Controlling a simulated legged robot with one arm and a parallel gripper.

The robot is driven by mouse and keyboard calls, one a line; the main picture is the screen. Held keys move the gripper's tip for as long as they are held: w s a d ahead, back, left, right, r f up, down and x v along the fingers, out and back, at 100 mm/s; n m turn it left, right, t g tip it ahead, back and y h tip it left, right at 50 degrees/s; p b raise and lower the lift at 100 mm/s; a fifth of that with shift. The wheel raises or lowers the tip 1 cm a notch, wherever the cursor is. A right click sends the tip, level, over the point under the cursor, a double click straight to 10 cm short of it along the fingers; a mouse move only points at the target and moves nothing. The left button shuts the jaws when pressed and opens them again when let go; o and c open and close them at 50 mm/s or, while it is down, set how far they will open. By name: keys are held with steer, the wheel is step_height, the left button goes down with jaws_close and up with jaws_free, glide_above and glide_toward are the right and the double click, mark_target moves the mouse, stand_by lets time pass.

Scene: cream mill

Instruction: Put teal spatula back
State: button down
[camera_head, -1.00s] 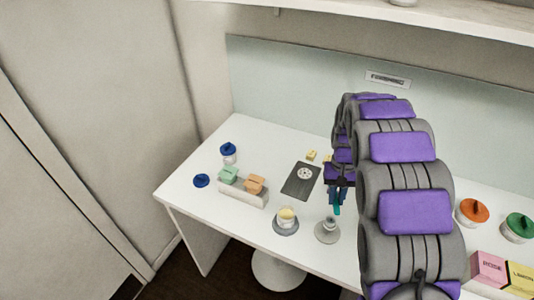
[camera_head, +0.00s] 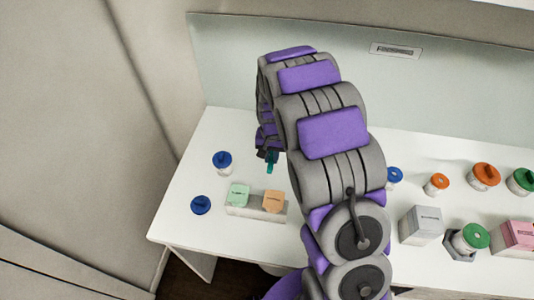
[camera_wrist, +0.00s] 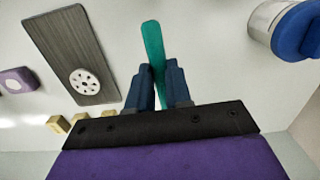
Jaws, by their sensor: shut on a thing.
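My gripper (camera_wrist: 162,85) is shut on the teal spatula (camera_wrist: 152,42), whose flat rounded end points away from the wrist between the dark blue fingers. In the head view, the spatula's teal tip (camera_head: 271,168) hangs below my gripper (camera_head: 268,156), over the back left of the white table (camera_head: 180,225). The part of the spatula between the fingers is hidden. I cannot make out a holder for it.
A pale rack (camera_head: 240,211) with mint and orange blocks stands in front of my gripper. A blue-lidded jar (camera_head: 222,162) and a blue lid (camera_head: 201,205) are left. The wrist view shows a dark board (camera_wrist: 72,48). Jars and boxes fill the table's right.

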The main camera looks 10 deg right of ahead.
steer(key=shift+a+f, duration=0.3)
steer(key=shift+a, duration=0.05)
steer(key=shift+a+f, duration=0.3)
steer(key=shift+a, duration=0.3)
steer(key=shift+a+f, duration=0.25)
steer(key=shift+a, duration=0.35)
steer(key=shift+a+f+b, duration=0.1)
steer(key=shift+f+b, duration=0.25)
steer(key=shift+d+f+b, duration=0.3)
steer(key=shift+d+f, duration=0.3)
steer(key=shift+f, duration=0.2)
steer(key=shift+d+f+b, duration=0.25)
steer(key=shift+d+f, duration=0.3)
steer(key=shift+f, duration=0.2)
steer(key=shift+a, duration=0.95)
steer(key=shift+d+f, duration=0.2)
steer(key=shift+d, duration=0.4)
steer(key=shift+d+f, duration=0.15)
steer(key=shift+d, duration=0.4)
steer(key=shift+a, duration=0.65)
steer(key=shift+d+f, duration=0.35)
steer(key=shift+f, duration=0.05)
